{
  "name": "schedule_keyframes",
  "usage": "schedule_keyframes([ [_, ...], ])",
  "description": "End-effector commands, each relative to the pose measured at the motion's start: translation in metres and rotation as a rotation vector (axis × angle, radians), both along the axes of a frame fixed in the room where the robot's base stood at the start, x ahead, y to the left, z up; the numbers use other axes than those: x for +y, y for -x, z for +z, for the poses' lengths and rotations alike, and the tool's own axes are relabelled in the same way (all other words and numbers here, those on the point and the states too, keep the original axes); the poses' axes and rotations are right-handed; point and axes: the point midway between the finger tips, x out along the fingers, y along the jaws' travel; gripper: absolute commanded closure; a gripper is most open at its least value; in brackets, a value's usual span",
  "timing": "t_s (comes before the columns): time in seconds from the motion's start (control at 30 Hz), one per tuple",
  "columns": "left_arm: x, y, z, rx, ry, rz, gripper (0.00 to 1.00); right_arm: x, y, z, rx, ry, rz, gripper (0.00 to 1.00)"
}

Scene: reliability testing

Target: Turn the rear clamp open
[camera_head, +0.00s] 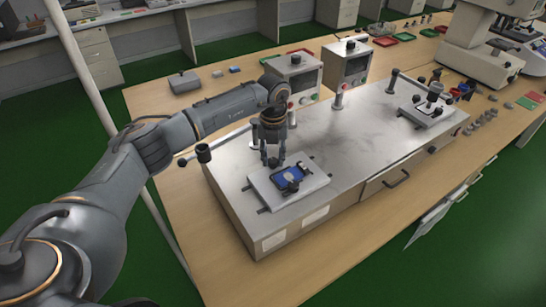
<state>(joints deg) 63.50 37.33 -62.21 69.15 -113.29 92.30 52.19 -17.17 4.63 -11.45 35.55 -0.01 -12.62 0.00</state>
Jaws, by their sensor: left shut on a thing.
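A white fixture plate (314,181) lies on the near left of the grey metal test bench (345,150). A blue device (286,174) sits on the plate, with a dark and silver clamp part (292,184) over its near side. My left gripper (272,161) points down at the rear edge of this plate. Its fingers are shut on the rear clamp, which is mostly hidden between them. The clamp's exact angle cannot be told. My right gripper is not in view.
A dark rod with a round end (203,152) sticks out at the bench's left. Two control boxes (296,74) stand behind it. A second fixture (428,108) is at the bench's right end. The bench middle is clear.

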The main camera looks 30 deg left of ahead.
Motion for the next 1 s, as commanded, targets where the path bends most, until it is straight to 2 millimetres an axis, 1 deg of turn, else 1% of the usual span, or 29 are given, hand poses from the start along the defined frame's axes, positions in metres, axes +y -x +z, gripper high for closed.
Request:
schedule_keyframes([
  [0.47, 0.0002, -0.0001, 0.0, 0.0, 0.0, 0.014, 1.0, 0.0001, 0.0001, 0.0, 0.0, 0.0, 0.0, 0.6],
  [0.5, 0.0002, -0.0001, 0.0, 0.0, 0.0, 0.014, 0.63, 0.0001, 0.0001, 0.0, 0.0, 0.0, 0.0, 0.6],
  [0.57, 0.0001, -0.0002, 0.0, 0.0, 0.0, 0.013, 0.5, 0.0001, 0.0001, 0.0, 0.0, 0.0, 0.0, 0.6],
  [0.6, 0.0001, -0.0002, 0.0, 0.0, 0.0, 0.013, 0.48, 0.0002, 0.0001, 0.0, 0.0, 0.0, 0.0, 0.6],
  [0.87, 0.0, -0.0001, 0.0004, 0.0, 0.001, 0.012, 0.48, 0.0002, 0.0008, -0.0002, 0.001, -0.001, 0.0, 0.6],
  [1.0, 0.0, -0.0008, 0.0097, -0.003, 0.001, 0.011, 0.48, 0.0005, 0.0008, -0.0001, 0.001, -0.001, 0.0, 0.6],
])
